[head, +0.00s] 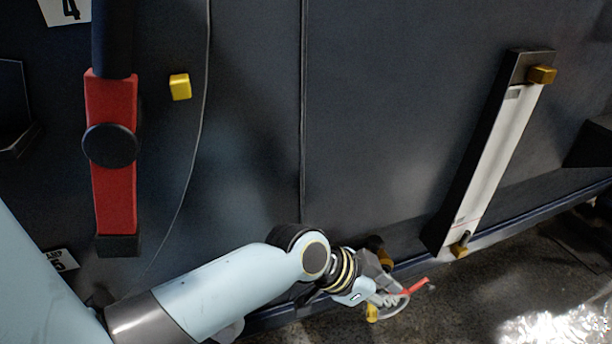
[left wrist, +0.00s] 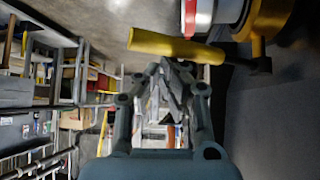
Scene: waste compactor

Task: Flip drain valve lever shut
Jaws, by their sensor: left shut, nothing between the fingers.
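The drain valve lever (left wrist: 176,46) is a yellow bar in the left wrist view, lying across the top middle. Its right end meets a dark stem beside the brass-coloured valve body (left wrist: 265,20). In the head view, part of the brass-coloured fitting (head: 385,262) shows just behind my left gripper (head: 398,296), low at the wall's bottom edge. In the left wrist view my left gripper (left wrist: 176,88) is shut and empty, its fingertips close beside the lever; whether they touch cannot be told. My right gripper is not in view.
A red handle (head: 112,200) with a black knob hangs on the dark wall at the left. A yellow block (head: 180,87) is beside it. A slanted white panel (head: 492,155) with brass-coloured fittings stands at the right. Shelves (left wrist: 40,90) stand in the wrist view's background.

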